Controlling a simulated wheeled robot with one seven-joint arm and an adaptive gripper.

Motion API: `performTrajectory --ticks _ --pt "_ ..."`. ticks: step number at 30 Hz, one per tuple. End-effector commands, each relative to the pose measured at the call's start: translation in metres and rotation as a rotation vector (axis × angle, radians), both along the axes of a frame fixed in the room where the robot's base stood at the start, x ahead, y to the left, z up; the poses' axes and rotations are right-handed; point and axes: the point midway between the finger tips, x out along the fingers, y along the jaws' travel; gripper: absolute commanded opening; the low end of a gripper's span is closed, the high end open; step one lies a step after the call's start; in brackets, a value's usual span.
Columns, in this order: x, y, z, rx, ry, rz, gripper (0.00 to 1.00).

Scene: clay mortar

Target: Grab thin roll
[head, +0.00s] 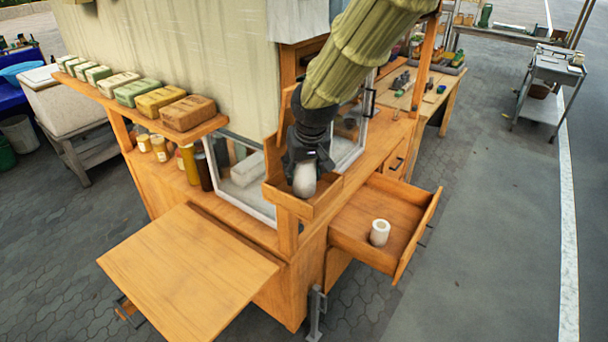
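My gripper (306,166) points down over a small wooden box (322,203) on the corner of the stall. A pale, upright, rounded object (304,182) shows right at its fingertips, its lower part at the box. It may be a thin roll. The dark fingers cover its upper part, and I cannot tell whether they are shut on it or only around it. A short white roll (380,232) with a hole in its top stands upright in the open drawer (352,240), lower right of my gripper and apart from it.
A row of several wrapped blocks (158,101) lies on the shelf at left, with jars and bottles (188,163) below. A glass-sided case (241,178) stands beside the wooden box. A bare fold-out board (185,262) juts out front left.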

Motion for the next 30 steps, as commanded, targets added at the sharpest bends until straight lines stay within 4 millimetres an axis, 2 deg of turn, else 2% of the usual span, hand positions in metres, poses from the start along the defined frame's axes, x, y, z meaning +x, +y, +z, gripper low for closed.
performTrajectory --ticks 13,22,24,30 --pt "0.000 0.000 0.002 0.000 0.000 0.000 0.29" --pt "0.000 0.000 0.021 -0.001 -0.001 0.000 0.29" --pt "0.000 0.000 0.013 0.002 -0.012 0.001 0.29" --pt "-0.001 0.004 0.012 0.013 -0.050 0.006 0.29"
